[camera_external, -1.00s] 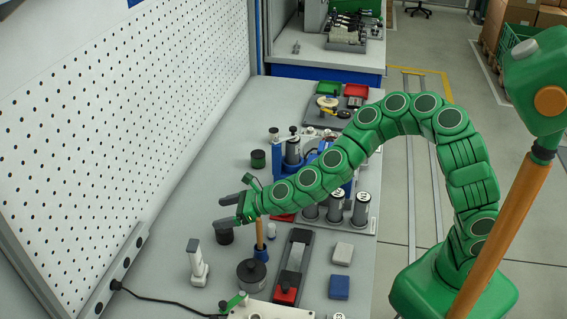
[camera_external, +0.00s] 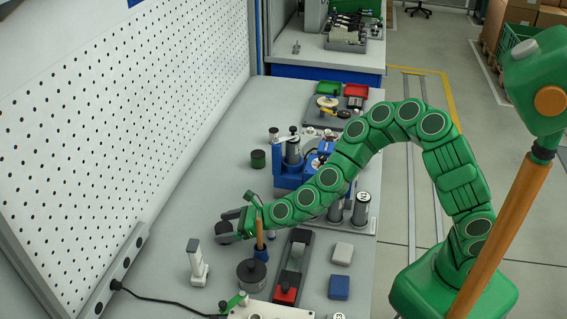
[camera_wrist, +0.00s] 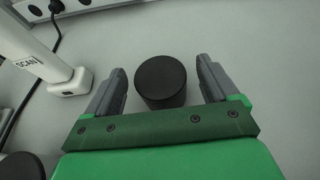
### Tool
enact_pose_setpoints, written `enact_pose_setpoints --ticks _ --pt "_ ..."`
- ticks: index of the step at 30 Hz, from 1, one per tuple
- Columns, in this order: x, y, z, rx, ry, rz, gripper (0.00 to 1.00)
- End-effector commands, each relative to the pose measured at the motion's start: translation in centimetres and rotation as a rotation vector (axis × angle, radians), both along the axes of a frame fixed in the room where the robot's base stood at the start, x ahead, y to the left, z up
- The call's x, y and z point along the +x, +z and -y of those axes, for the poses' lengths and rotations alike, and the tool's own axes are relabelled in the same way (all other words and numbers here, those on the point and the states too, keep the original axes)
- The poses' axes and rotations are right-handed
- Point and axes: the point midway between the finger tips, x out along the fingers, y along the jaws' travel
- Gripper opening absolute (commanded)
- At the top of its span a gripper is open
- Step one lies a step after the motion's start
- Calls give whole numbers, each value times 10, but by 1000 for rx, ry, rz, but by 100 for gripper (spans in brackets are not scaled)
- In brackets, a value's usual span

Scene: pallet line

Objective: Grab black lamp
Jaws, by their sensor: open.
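The black lamp (camera_wrist: 160,80), a short dark cylinder with a flat round top, stands upright on the bench. In the wrist view it is between the two grey fingers of my gripper (camera_wrist: 161,68), with a visible gap on each side. In the external view the lamp (camera_external: 223,228) is at the tip of my gripper (camera_external: 229,226), partly hidden by the fingers. My gripper is open and low over the bench.
A white scanner (camera_external: 197,264) stands just left and in front of the lamp. The perforated wall (camera_external: 120,130) is to the left.

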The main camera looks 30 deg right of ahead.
Motion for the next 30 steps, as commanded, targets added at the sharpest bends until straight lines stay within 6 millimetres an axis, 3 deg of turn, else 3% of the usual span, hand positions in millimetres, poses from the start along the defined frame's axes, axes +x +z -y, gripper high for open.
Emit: enact_pose_setpoints --ticks 9,23,30 --pt "11 -15 -14 -3 2 -1 87" --pt "16 -18 -22 0 2 -3 87" --pt "16 -18 -22 -1 2 -2 54"
